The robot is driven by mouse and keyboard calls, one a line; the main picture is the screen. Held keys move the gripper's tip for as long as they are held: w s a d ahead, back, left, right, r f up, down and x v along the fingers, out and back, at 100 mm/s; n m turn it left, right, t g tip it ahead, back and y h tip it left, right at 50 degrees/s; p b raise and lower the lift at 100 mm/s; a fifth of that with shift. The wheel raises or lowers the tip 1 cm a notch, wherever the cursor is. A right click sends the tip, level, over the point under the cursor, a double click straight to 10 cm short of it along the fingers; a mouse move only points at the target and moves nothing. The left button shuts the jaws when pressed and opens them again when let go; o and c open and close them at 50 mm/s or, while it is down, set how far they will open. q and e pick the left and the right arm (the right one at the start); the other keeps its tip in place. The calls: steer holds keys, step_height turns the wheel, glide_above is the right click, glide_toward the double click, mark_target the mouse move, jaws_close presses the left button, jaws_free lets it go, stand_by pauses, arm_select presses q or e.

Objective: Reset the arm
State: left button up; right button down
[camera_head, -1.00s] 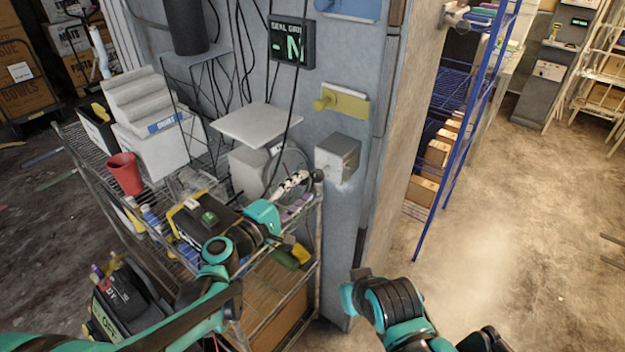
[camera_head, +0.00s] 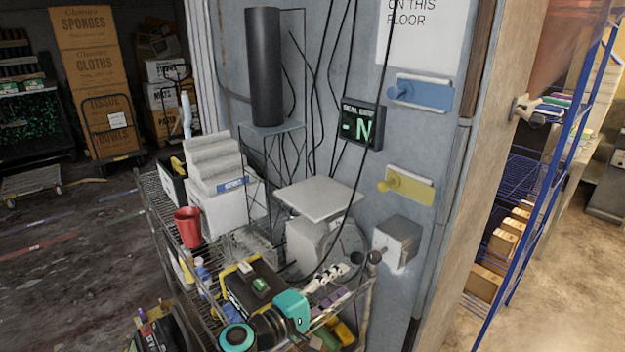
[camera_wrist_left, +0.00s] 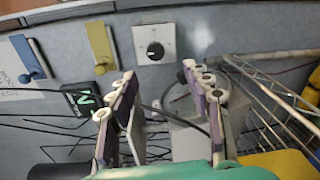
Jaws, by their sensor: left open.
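My left arm, teal and black, comes in at the bottom of the head view. Its left gripper (camera_head: 342,284) is over the right end of the wire cart's top shelf, below and left of the grey wall box (camera_head: 398,242). In the left wrist view the left gripper (camera_wrist_left: 160,97) has its two fingers wide apart, with nothing gripped between them. The wall box shows beyond the fingers there, with a black knob (camera_wrist_left: 155,50). My right arm and gripper are out of view.
The wire cart (camera_head: 152,208) holds a red cup (camera_head: 188,227), a white stepped block (camera_head: 214,160) and a black-yellow case (camera_head: 250,287). Yellow (camera_head: 408,186) and blue (camera_head: 424,94) handles are on the wall. A blue rack (camera_head: 560,160) stands right. Hanging cables are near the gripper.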

arm_select(q)
steer(key=s+a+f+m+g+y, duration=0.1)
steer(key=s+a+f+m+y, duration=0.2)
steer(key=s+a, duration=0.3)
steer(key=s+a+f+m+g+y, duration=0.1)
steer(key=s+a+f+m+y, duration=0.2)
steer(key=s+a+y, duration=0.3)
steer(key=s+a+f+m+g+y, duration=0.1)
steer(key=s+a+f+m+y, duration=0.2)
steer(key=a, duration=1)
steer(key=s+f+y, duration=0.1)
steer(key=s, duration=0.1)
steer(key=shift+s+a+f+g+y, duration=0.25)
steer(key=shift+s+f+g+y, duration=0.05)
steer(key=shift+s+y, duration=0.1)
